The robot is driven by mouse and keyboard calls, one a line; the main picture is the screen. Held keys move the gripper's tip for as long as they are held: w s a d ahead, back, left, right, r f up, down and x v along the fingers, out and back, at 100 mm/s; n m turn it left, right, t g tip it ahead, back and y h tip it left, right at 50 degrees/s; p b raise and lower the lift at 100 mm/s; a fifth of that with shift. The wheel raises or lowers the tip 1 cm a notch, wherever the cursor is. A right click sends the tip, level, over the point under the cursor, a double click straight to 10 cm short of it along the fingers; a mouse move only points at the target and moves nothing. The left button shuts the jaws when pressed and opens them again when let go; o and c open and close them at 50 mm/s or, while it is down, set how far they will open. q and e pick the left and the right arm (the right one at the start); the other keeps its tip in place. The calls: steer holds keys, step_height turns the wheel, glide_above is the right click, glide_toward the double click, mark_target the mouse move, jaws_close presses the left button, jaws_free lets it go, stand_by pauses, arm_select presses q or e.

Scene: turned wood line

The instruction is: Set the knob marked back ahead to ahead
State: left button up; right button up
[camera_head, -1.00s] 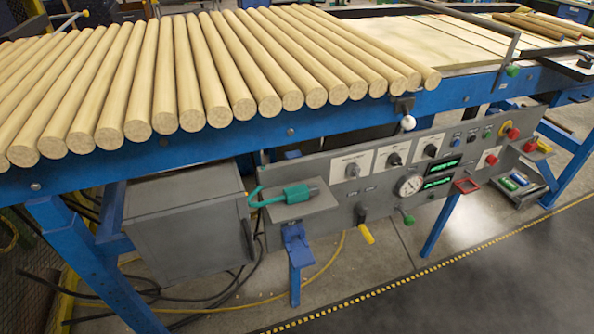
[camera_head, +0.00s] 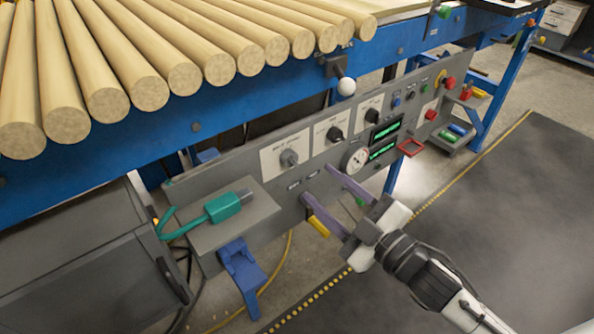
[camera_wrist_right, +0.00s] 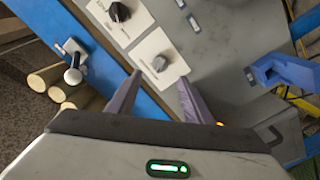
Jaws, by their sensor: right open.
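The front panel (camera_head: 262,200) carries three selector knobs on white plates. A grey knob (camera_head: 289,158) is on the left plate. A black middle knob (camera_head: 334,134) and a black right knob (camera_head: 371,115) are beside it. The plate lettering is too small to read, so I cannot tell which is marked back ahead. My right gripper (camera_head: 318,183) is open and empty in front of the panel, below and right of the grey knob. In the right wrist view the grey knob (camera_wrist_right: 160,64) shows beyond and between the open fingertips (camera_wrist_right: 160,78), apparently untouched. My left gripper is not in view.
A shelf (camera_head: 215,225) with a green-handled tool (camera_head: 222,207) juts out left of the knobs. A yellow handle (camera_head: 318,226) lies behind my right fingers. A dial gauge (camera_head: 356,159) and green displays (camera_head: 384,141) are to the right. A white-ball lever (camera_head: 346,86) stands above.

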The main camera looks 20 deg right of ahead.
mark_target(296, 164)
steer(key=x, duration=0.9)
steer(key=shift+f, duration=0.1)
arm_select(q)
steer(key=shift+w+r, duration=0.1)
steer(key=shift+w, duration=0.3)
arm_select(e)
steer(key=c, duration=1.1)
steer(key=shift+o, duration=0.2)
